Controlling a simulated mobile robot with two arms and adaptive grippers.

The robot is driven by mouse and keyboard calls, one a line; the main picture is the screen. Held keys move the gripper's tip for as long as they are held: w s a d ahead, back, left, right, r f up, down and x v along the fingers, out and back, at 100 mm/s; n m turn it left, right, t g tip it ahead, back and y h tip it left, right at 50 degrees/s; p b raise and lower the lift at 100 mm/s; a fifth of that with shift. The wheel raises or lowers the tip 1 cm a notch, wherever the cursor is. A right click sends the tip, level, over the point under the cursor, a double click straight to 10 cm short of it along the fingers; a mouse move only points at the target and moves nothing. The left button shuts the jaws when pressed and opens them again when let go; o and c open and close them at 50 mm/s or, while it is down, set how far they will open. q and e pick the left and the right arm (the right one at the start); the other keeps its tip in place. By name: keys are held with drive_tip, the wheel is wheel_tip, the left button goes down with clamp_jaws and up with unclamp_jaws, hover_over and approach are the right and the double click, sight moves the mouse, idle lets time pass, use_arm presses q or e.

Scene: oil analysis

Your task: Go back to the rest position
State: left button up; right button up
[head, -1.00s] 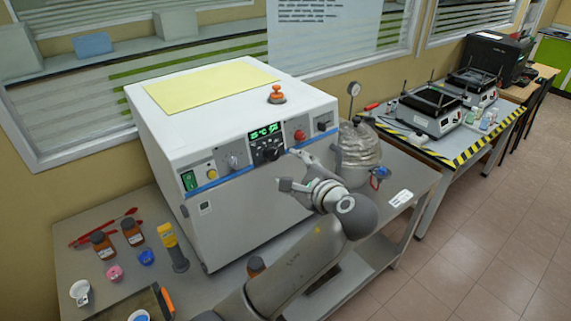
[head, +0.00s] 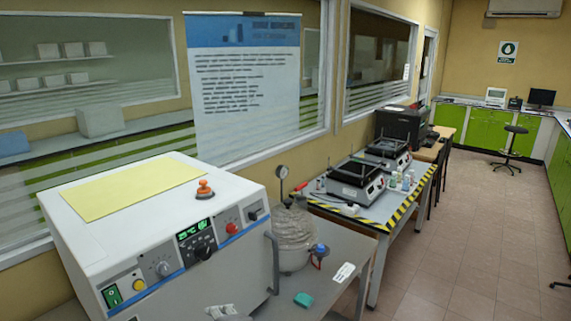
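Only a small grey piece of what looks like my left gripper (head: 229,313) shows at the bottom edge of the head view, in front of the white oven. Its fingertips are cut off or too unclear to tell open from shut, and I see nothing held. My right gripper is out of view. The white oven (head: 148,222) stands at the lower left with a yellow sheet (head: 118,188) and an orange knob (head: 204,189) on top. Its front has a lit green display (head: 193,232) and a grey handle (head: 273,262) at the right.
A grey table (head: 340,252) beside the oven holds a wrapped vessel (head: 293,232) with a gauge and a small teal item (head: 303,299). Farther back, a table edged with hazard tape (head: 399,214) holds black-topped devices (head: 357,182).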

use_arm(q)
drive_tip(key=s+a+f+n+g+h, duration=0.35)
drive_tip(key=s+f+n, duration=0.25)
drive_tip(key=s+f, duration=0.65)
drive_tip(key=s+a+n+g+h, duration=0.25)
drive_tip(key=s+n, duration=0.45)
drive_tip(key=s, duration=0.8)
wheel_tip(320, 180, down, 35)
drive_tip(key=s+b, duration=0.2)
drive_tip(key=b, duration=0.6)
drive_tip(key=s+a+f+b, duration=0.1)
drive_tip(key=s+f+b, duration=0.2)
drive_tip(key=s+f, duration=0.5)
drive_tip(key=s+a+f+m+g+b, duration=0.1)
drive_tip(key=s+f+b, duration=0.2)
drive_tip(key=s+f, duration=0.5)
wheel_tip(320, 180, down, 6)
drive_tip(key=shift+a+r, duration=0.25)
drive_tip(key=shift+a, duration=0.05)
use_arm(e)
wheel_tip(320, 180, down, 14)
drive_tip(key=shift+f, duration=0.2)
use_arm(q)
drive_tip(key=shift+s, duration=0.1)
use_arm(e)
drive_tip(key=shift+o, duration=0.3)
